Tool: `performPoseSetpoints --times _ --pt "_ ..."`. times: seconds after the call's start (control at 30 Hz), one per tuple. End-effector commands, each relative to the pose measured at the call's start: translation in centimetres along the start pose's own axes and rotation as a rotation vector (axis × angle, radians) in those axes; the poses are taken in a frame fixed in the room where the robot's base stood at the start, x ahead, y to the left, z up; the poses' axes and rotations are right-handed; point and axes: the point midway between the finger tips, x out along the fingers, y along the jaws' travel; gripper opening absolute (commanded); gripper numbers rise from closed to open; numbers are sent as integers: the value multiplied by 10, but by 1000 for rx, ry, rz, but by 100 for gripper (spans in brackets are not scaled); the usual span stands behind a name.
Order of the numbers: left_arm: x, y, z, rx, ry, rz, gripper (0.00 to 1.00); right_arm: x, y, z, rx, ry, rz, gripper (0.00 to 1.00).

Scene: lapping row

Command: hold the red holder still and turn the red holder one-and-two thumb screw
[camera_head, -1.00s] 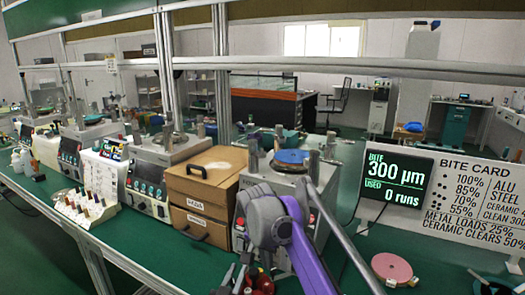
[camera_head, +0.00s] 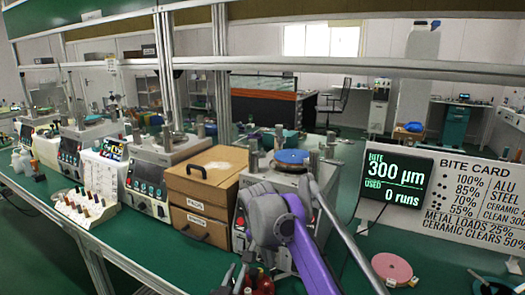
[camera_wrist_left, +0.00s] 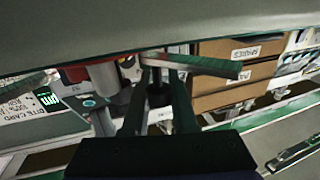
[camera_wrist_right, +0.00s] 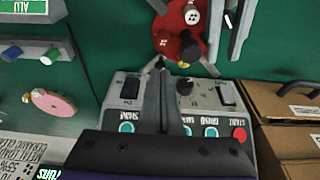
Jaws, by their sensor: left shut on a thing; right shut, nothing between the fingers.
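The red holder (camera_wrist_right: 179,32) is a round red piece with a dark knob and a pale dotted button, seen from above in the right wrist view. It shows small at the bottom of the head view (camera_head: 263,284) and partly in the left wrist view (camera_wrist_left: 75,73). My left gripper (camera_wrist_left: 155,62) is shut on part of the holder; the exact grip is hard to make out. Its grey fingers show beside the holder in the head view (camera_head: 238,276). My right gripper (camera_wrist_right: 161,66) is shut and empty, its tips close to the holder's near edge; contact cannot be told.
A lapping machine's button panel (camera_wrist_right: 207,105) lies under my right gripper. Brown drawer boxes (camera_head: 202,195) stand left of the machine. A pink disc (camera_head: 393,268) lies on the green bench at right, below the display (camera_head: 396,180). My purple arm hides part of the machine.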

Motion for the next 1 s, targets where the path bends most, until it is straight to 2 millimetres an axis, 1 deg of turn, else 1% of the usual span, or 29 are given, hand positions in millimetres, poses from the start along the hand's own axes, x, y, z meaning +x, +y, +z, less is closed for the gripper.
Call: performPoseSetpoints --times 0.03,0.2,0.4,0.57,1.0 --pt "0 0 0 0 0 0 0 7 0 2 0 0 0 0" --pt "0 0 0 0 0 0 0 27 0 7 1 0 0 0" --pt "0 0 0 0 0 0 0 41 0 10 0 0 0 0" --pt "0 0 0 0 0 0 0 44 0 11 0 0 0 0" --pt "0 0 0 0 0 0 0 44 0 10 0 0 0 0"
